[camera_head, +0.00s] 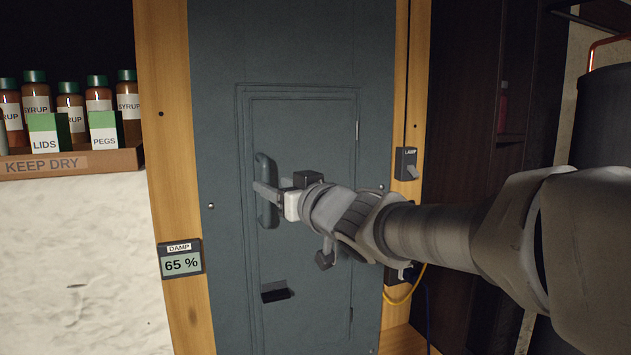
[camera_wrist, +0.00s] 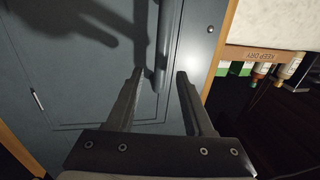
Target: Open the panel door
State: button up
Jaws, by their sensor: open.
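The panel door (camera_head: 310,150) is a blue-grey rectangle set in a larger grey panel between wooden posts. It looks shut, lying flush in its outline, with hinges on its right edge. Its upright bar handle (camera_head: 264,166) is near the left edge. My gripper (camera_head: 263,188) is at the middle of the handle and hides part of it. In the wrist view, the two fingers of my gripper (camera_wrist: 159,73) are spread apart, with the handle (camera_wrist: 168,42) showing between them. No clear contact shows on either side of the bar. The door also fills the wrist view's left (camera_wrist: 70,75).
A dark slot (camera_head: 276,291) is low in the door. A lamp switch (camera_head: 406,164) is on the right post, a damp meter (camera_head: 181,259) on the left post. At left, a "KEEP DRY" tray (camera_head: 45,165) holds several bottles and boxes. A yellow cable (camera_head: 408,290) hangs lower right.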

aim_at(268, 182)
jog(key=shift+x, duration=2.3)
grip_shut()
